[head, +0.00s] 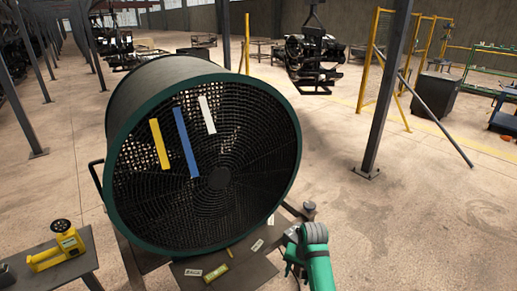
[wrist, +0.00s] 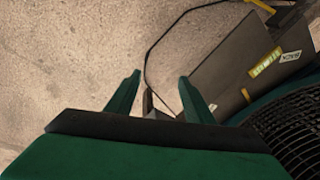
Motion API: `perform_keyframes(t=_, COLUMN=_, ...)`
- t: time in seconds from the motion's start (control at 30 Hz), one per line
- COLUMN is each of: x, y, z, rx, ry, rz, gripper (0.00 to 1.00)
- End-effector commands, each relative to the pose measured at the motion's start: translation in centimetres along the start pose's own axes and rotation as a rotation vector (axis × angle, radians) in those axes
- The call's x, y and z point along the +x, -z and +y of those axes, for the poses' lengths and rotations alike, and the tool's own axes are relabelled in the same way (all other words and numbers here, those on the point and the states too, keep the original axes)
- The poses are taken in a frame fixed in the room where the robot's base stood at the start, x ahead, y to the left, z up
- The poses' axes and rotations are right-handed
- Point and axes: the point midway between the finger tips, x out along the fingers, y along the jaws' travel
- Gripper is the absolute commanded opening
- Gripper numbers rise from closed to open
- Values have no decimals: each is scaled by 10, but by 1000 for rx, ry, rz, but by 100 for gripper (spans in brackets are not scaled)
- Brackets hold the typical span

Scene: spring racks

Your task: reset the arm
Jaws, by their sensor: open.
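My gripper (wrist: 160,88) shows in the wrist view with its two green fingers spread apart. Nothing sits between the fingers except the view of the floor and a dark cable behind them. In the head view, part of my green arm (head: 318,262) shows at the lower right, beside the dark table; the fingers cannot be made out there.
A big drum fan (head: 218,178) with yellow, blue and white strips on its grille fills the centre-left. A dark table (head: 240,272) with labels lies before it. A yellow tool (head: 57,248) stands on a left table.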

Motion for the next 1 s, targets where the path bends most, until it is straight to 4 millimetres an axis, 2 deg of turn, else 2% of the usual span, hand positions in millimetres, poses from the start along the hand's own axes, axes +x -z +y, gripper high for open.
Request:
perform_keyframes(t=0.27, x=47, y=-32, z=-60, rx=-40, ry=135, rz=83, gripper=48)
perform_keyframes(t=0.4, x=75, y=-62, z=-100, rx=-55, ry=231, rz=156, gripper=48)
perform_keyframes(t=0.6, x=102, y=-108, z=-142, rx=-53, ry=345, rz=268, gripper=48)
perform_keyframes(t=0.8, x=117, y=-158, z=-164, rx=-35, ry=422, rz=383, gripper=48)
perform_keyframes(t=1.0, x=120, y=-211, z=-166, rx=-13, ry=459, rz=499, gripper=48)
